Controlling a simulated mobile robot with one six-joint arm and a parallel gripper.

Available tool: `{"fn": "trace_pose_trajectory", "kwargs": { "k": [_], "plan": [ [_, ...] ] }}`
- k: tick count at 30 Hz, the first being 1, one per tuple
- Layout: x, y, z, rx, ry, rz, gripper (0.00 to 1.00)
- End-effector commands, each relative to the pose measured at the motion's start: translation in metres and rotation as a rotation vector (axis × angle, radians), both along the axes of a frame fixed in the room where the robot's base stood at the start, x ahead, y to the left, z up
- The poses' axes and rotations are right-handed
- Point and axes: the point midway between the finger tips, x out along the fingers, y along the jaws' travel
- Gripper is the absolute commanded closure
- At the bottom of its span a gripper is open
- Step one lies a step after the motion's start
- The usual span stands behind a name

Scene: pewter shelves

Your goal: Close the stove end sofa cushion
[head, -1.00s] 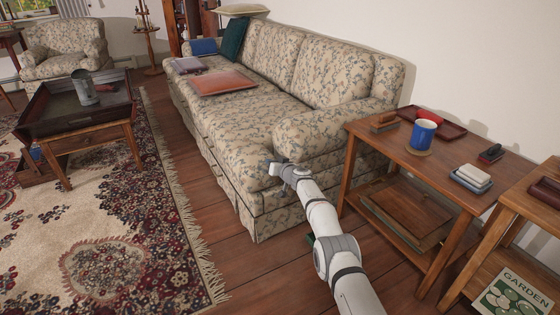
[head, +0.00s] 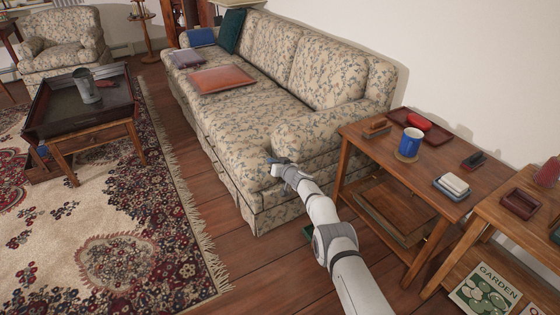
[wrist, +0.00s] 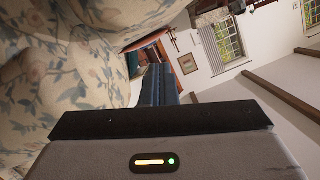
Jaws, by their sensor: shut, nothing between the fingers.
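The floral sofa (head: 285,85) stands along the wall, with its near end close to me. Its near-end seat cushion (head: 241,127) lies flat by the rolled arm. I cannot tell which end is the stove end, as no stove shows. My gripper (head: 276,168) is shut and empty at the front of the near sofa arm; I cannot tell whether it touches the fabric.
A wooden side table (head: 430,165) with a blue mug (head: 411,142) stands right of the sofa, near my arm. A low table (head: 95,140) stands on the rug (head: 130,230) at left. Bare floor (head: 215,215) lies between rug and sofa. An orange folder (head: 222,79) lies on the seat.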

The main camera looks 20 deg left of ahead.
Motion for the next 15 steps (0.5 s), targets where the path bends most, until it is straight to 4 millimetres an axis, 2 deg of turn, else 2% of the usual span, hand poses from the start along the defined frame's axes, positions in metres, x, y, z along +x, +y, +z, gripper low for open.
{"fn": "trace_pose_trajectory", "kwargs": {
  "k": [1, 15],
  "plan": [
    [-0.002, -0.003, 0.008, -0.001, 0.003, -0.001, 1.0],
    [-0.019, -0.021, 0.015, 0.0, 0.001, 0.0, 1.0]
  ]
}}
